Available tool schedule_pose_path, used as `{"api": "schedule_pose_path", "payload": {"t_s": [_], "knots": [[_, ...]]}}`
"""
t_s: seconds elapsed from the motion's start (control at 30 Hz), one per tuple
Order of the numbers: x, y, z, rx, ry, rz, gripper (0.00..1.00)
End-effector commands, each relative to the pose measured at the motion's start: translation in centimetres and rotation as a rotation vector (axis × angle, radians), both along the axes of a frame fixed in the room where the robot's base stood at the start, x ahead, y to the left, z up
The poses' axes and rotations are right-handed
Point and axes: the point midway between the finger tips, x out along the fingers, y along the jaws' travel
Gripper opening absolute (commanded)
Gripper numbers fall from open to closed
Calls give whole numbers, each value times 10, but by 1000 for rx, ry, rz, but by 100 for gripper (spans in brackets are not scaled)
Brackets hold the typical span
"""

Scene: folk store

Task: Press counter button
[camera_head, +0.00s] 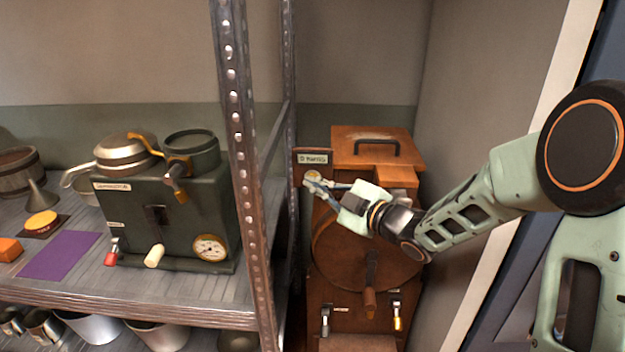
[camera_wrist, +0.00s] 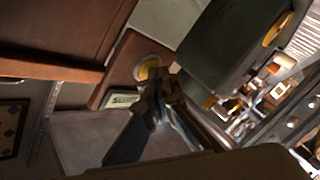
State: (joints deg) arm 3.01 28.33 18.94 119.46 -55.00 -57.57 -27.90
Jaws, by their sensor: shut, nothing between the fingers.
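A brown plaque (camera_head: 299,166) with a small label (camera_head: 315,159) and a round yellow button (camera_head: 312,175) stands beside the wooden cabinet, just right of the shelf post. My gripper (camera_head: 308,186) is shut and empty, its fingertips at the button's lower edge in the head view. In the wrist view the yellow button (camera_wrist: 147,68) shows on its brown plaque above the label (camera_wrist: 121,99). My fingertips (camera_wrist: 163,84) overlap the button's edge there and hide part of it. I cannot tell whether they touch it.
The wooden cabinet (camera_head: 340,265) with a crank and levers stands behind my arm. A metal shelf post (camera_head: 240,150) rises close to the left. A dark green machine (camera_head: 170,225) and another yellow button (camera_head: 42,221) sit on the left shelf. A wall bounds the right.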

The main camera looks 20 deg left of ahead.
Motion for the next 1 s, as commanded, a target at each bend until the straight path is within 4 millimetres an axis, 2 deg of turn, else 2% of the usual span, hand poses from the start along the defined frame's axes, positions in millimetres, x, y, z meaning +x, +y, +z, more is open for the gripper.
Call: {"api": "schedule_pose_path", "payload": {"t_s": [0.33, 0.7, 1.0], "knots": [[-14, -4, -1, 0, -1, -1, 0], [-18, -5, 0, 0, 0, -1, 0], [-45, -11, -1, 1, 0, -1, 0]]}}
